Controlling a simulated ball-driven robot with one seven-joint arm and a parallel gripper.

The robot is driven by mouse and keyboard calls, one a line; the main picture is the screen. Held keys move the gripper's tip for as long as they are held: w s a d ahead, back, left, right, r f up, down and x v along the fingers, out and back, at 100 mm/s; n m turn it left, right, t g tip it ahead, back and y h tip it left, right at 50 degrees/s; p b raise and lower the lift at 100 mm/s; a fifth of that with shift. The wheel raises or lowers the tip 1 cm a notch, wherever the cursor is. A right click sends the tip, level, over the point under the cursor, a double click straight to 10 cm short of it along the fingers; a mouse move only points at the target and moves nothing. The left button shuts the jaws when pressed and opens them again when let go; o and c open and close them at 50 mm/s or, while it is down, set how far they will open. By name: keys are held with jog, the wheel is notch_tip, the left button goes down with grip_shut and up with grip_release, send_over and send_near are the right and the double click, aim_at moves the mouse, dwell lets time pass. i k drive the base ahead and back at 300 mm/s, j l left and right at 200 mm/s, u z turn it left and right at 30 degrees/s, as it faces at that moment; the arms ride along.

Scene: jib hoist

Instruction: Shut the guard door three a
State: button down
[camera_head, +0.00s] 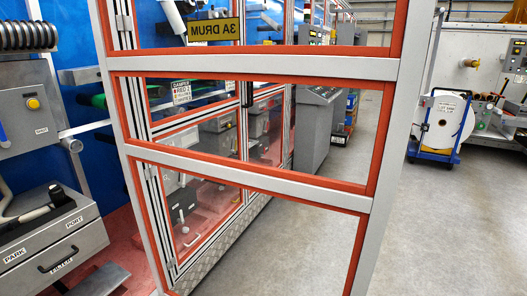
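A large guard door (270,67) fills the middle of the head view. It has a grey metal frame, red-orange inner edging and see-through panes. My gripper is not in view.
At left is the open bay with a grey box (48,240) with a black handle. Behind the panes, a row of guard panels (215,150) runs back. A blue cart with a white roll (441,125) stands at right. The grey floor (450,230) at right is clear.

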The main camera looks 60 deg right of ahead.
aim_at(400, 76)
jog(key=k+l+u, duration=0.3)
jog(key=k+l, duration=0.25)
jog(key=l, duration=0.3)
jog(key=k+l+u, duration=0.25)
jog(key=k+l, duration=0.4)
jog(key=l+u, duration=0.1)
jog(key=l, duration=0.45)
jog(key=l+u, duration=0.15)
jog(key=l, duration=0.4)
jog(key=k+l+u, duration=0.1)
jog(key=l, duration=0.4)
jog(key=k+l+u, duration=0.15)
jog(key=l, duration=0.4)
jog(key=i+l, duration=0.15)
jog(key=l, duration=0.2)
jog(key=i+l, duration=0.1)
jog(key=l, duration=0.2)
jog(key=i+l+u, duration=0.1)
jog(key=l, duration=0.25)
jog(key=i+l, duration=0.15)
jog(key=l, duration=0.2)
